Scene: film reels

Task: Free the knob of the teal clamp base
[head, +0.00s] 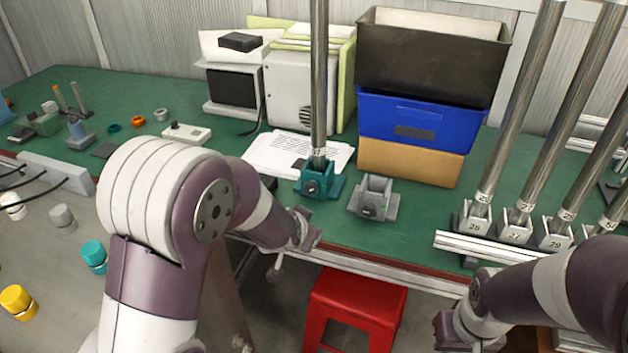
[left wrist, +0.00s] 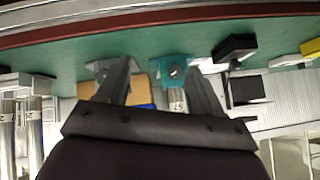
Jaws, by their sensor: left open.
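The teal clamp base (head: 326,182) stands on the green bench near its front edge, with a tall metal pole (head: 319,80) upright in it. Its dark knob (head: 311,187) faces the front. My left gripper (head: 293,243) is in front of and below the base, apart from it. In the left wrist view, which is upside down, the teal base (left wrist: 165,62) and its knob (left wrist: 175,71) show between the open, empty fingers (left wrist: 162,85). My right gripper (head: 458,332) is low at the right, partly hidden by its arm; its fingers are not clear.
An empty grey clamp base (head: 374,198) stands just right of the teal one. Papers (head: 290,155) lie behind. A blue bin (head: 420,125) stands at the back. Several numbered poles (head: 500,140) stand at the right. A red stool (head: 355,300) is below the bench edge.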

